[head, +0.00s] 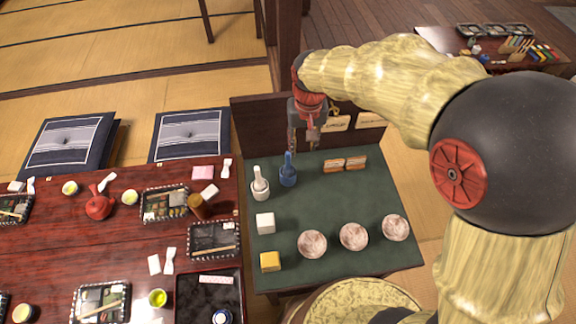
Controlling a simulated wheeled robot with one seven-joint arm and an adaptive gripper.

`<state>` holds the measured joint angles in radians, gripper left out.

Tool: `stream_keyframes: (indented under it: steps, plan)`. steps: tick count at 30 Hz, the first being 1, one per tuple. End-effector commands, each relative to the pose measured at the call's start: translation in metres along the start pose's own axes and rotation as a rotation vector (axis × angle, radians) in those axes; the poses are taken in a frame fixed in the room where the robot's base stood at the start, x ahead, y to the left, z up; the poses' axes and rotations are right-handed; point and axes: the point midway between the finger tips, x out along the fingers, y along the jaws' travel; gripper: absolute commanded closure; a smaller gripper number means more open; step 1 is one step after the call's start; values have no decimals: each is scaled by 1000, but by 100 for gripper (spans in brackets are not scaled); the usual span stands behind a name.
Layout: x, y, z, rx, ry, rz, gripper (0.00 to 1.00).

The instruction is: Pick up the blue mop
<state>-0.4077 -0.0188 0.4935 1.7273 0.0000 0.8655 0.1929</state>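The blue mop (288,175) stands upright on the dark green top of a small table (340,198), near its back left. It is small, with a wide blue lower part and a thin handle pointing up. My gripper (303,147) hangs fingers down, just above and slightly right of the mop's handle in the picture. Its two fingers are apart, with nothing seen between them. I cannot tell from this one view how far the fingertips are from the handle.
A white mop-like item (260,186) stands close left of the blue mop. Two small orange-brown boxes (345,165) lie to the right. A white block (265,223), a yellow block (270,261) and three pale bowls (353,236) sit nearer. A raised dark board (252,128) edges the back.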

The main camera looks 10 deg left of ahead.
Motion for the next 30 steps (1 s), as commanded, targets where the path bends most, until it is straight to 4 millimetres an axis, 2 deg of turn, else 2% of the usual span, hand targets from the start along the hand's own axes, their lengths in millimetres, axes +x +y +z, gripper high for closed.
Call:
stream_keyframes:
  steps: [1, 3, 9, 22, 30]
  plan:
    - [14, -12, -4, -13, -23, 3, 66]
    - [30, -24, -9, -24, -43, 7, 66]
    - [56, -42, -13, -38, -71, 13, 66]
    - [95, -41, -13, -38, -73, 13, 66]
    - [132, -38, -12, -39, -74, 13, 66]
